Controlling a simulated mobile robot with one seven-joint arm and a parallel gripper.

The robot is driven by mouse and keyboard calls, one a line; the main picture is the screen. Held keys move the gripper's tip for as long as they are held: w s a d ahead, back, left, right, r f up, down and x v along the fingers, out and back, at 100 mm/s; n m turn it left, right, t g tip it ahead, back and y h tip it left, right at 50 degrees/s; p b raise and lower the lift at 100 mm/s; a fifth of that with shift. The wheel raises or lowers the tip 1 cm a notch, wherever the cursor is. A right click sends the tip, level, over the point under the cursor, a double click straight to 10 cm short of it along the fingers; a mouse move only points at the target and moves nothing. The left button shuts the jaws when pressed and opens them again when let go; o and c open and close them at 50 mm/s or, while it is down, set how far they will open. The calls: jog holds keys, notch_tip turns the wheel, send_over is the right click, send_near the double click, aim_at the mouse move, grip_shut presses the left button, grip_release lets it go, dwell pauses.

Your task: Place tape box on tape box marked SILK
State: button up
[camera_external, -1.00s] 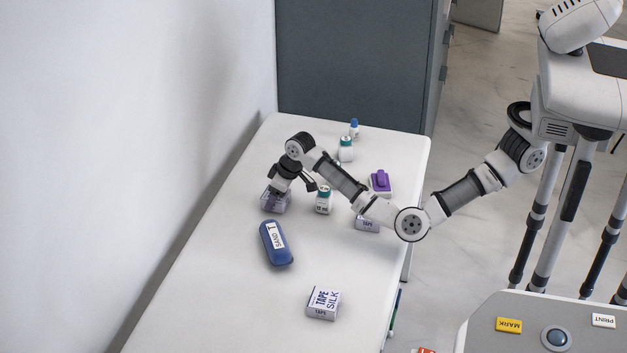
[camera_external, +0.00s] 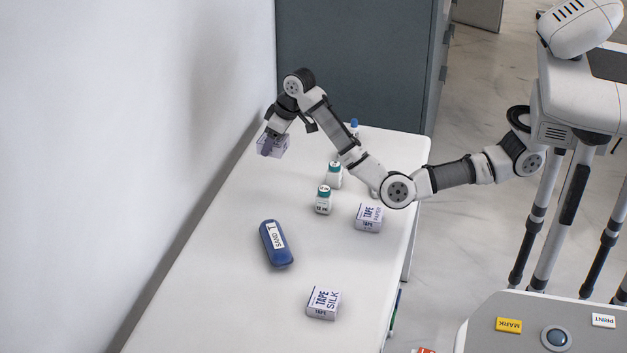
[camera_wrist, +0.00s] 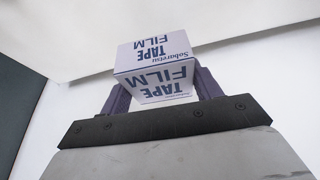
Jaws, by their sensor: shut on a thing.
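My gripper (camera_external: 272,146) is shut on a white and purple tape box (camera_wrist: 155,68), held in the air over the far left part of the table. In the wrist view the box reads TAPE FILM and sits between both fingers. In the external view the fingers partly cover it. The tape box marked SILK (camera_external: 323,303) lies on the table near the front, well away from my gripper, with nothing on top. Another tape box (camera_external: 369,217), its second word small and seemingly PAPER, lies near the right edge.
A blue case labelled SAND T (camera_external: 276,243) lies between my gripper and the SILK box. Two white bottles with teal caps (camera_external: 324,199) (camera_external: 334,175) stand mid-table. A blue-capped bottle (camera_external: 354,127) is partly hidden by my arm. The wall (camera_external: 120,150) borders the table's left side.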

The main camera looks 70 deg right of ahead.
jog(key=s+a+r+n, duration=0.1)
jog(key=s+a, duration=0.2)
jog(key=a, duration=0.5)
notch_tip(320, 180, up, 3)
jog(key=n+y, duration=0.2)
jog(key=n, duration=0.2)
send_over(318, 299)
jog(key=d, duration=0.1)
jog(key=shift+g, duration=0.3)
jog(key=f, duration=0.4)
jog(key=s+f+b, duration=0.1)
jog(key=f, duration=0.9)
jog(key=shift+s+a+f+b, duration=0.15)
jog(key=shift+s+f+b, duration=0.1)
jog(key=shift+b, duration=0.05)
jog(key=shift+f, duration=2.55)
